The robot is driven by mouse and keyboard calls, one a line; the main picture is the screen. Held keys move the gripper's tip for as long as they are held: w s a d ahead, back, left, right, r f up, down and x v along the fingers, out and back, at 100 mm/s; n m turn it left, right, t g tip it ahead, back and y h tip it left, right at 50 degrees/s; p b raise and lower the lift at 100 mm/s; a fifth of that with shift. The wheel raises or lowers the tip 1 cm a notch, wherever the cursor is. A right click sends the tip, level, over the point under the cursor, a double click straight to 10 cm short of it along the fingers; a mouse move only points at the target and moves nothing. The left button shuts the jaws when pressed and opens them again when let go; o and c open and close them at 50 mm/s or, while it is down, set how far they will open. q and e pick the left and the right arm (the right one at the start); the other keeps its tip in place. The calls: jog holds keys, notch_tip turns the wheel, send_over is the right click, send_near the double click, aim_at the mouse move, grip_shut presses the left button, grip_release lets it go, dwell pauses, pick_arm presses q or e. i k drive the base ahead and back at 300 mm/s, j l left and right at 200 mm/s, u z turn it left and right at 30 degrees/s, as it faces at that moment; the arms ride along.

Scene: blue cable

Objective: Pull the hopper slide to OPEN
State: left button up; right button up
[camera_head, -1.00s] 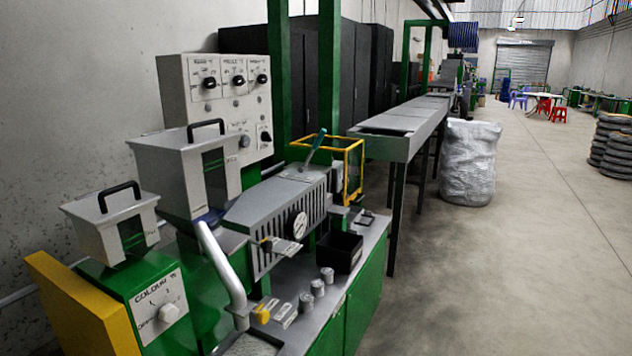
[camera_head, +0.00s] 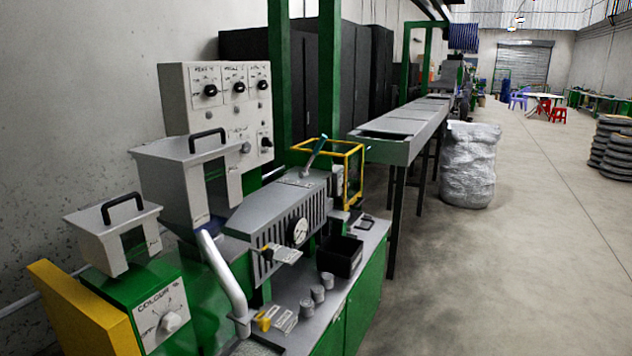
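A large grey hopper (camera_head: 165,170) with a black handle (camera_head: 207,139) and a dark window stands on the green machine at left centre. A smaller grey hopper (camera_head: 98,241), also with a black handle, sits lower left on a green box (camera_head: 165,278) labelled COLOUR. A small blue part (camera_head: 214,228) shows under the large hopper; I cannot tell whether it is the slide, and no OPEN marking is readable. Neither of my grippers is in view.
A pale curved tube (camera_head: 224,275) stands before the large hopper. Behind it is a control panel (camera_head: 214,108) with knobs. A ribbed grey barrel (camera_head: 275,220) carries a teal-handled lever (camera_head: 315,152). A black bin (camera_head: 340,257) stands on the bench.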

aim_at(230, 248)
jog(key=i+l+z, duration=0.1)
jog(key=i+l, duration=0.6)
jog(key=l, duration=0.2)
jog(key=l+z, duration=0.05)
